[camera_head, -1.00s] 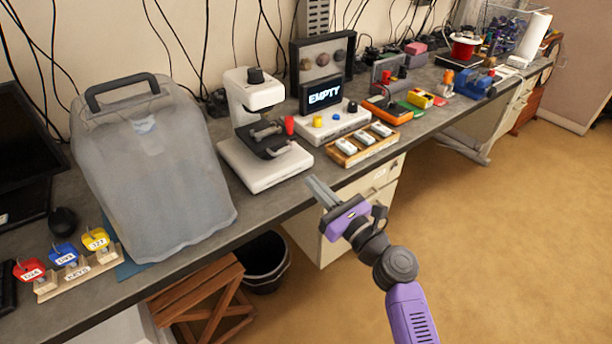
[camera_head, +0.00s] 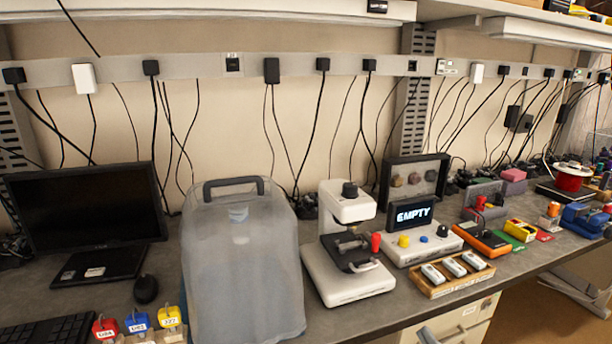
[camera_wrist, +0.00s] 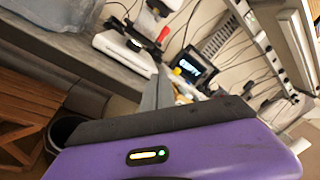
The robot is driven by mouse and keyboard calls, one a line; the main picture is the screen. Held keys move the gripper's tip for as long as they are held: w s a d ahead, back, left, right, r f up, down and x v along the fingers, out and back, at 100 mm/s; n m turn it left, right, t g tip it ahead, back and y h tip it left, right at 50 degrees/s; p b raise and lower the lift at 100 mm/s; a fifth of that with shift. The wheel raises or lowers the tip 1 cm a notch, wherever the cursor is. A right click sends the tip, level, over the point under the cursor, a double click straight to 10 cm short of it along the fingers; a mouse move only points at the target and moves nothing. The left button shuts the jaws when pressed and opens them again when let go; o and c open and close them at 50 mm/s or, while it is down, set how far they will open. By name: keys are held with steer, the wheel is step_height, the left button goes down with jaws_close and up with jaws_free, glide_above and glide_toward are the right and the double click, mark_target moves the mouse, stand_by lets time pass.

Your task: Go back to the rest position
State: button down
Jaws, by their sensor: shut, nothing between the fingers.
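My gripper (camera_wrist: 157,92) shows in the wrist view as a purple body with a dark edge and grey fingers reaching up past it. The fingers are together with nothing visible between them. In the head view only the grey tips of my gripper (camera_head: 427,337) show at the bottom edge, in front of the bench; the rest of my arm is out of frame. The wrist view is tilted, with the bench edge running diagonally behind the fingers.
The bench (camera_head: 345,325) holds a monitor (camera_head: 85,215), a grey covered box (camera_head: 240,255), a white microscope (camera_head: 347,245), an "EMPTY" display (camera_head: 411,214) and a wooden tray (camera_head: 432,291). A wooden stool (camera_wrist: 22,105) and a dark bin (camera_wrist: 62,130) stand below it.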

steer(key=s+a+n+g+h, duration=0.1)
steer(key=s+a+n+g, duration=0.1)
steer(key=s+n, duration=1)
steer(key=s+a+n+g+h, duration=0.2)
steer(key=s+n, duration=1)
steer(key=s, duration=1.6)
steer(key=shift+s+a+f, duration=0.15)
steer(key=shift+s+f, duration=0.2)
steer(key=shift+f, duration=0.05)
